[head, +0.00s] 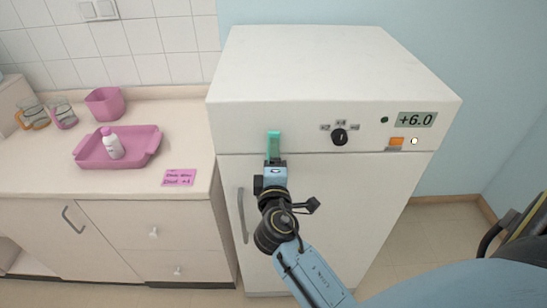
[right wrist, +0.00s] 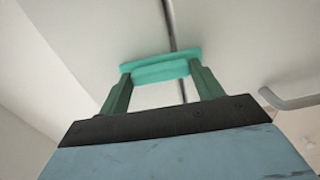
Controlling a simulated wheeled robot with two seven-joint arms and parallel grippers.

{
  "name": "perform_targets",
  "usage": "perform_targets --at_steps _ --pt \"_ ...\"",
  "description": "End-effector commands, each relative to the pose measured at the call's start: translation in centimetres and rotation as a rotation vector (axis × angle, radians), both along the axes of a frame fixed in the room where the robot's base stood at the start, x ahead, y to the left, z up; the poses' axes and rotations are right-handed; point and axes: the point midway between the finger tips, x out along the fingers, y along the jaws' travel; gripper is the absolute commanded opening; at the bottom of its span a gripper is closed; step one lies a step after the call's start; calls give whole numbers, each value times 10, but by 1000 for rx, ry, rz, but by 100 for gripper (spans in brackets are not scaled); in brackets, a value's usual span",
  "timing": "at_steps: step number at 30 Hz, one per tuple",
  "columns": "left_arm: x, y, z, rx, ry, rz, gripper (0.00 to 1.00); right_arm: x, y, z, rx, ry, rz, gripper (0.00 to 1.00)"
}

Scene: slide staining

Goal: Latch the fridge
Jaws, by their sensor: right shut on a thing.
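The white fridge (head: 330,70) stands in the middle of the head view, and its door (head: 330,190) looks closed. A teal latch (head: 273,140) on its front stands upright and reaches across the seam above the door. In the right wrist view the latch (right wrist: 160,70) lies across the dark seam (right wrist: 171,25). My right gripper (head: 274,162) is shut on the latch, with its green fingers (right wrist: 160,77) at the latch's two ends. The gripper hides the latch's lower part in the head view. My left gripper is not in view.
A grey door handle (head: 242,215) is left of my right arm; it also shows in the right wrist view (right wrist: 290,100). A knob (head: 339,136) and a +6.0 display (head: 416,119) are on the panel. The counter (head: 190,125) at left holds a pink tray (head: 147,143) with a bottle (head: 112,145).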

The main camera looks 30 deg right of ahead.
Motion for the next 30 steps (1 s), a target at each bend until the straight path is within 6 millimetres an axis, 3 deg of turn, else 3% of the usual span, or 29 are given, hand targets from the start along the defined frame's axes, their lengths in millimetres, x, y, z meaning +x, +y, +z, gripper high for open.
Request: perform_targets --at_steps 20,21,25,30 --pt "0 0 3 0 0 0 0 0 0 0 -51 31 2 43" --pt "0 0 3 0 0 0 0 0 0 0 -53 31 1 71" --pt "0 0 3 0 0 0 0 0 0 0 -50 31 1 87" --pt "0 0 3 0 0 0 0 0 0 0 -49 30 1 87"
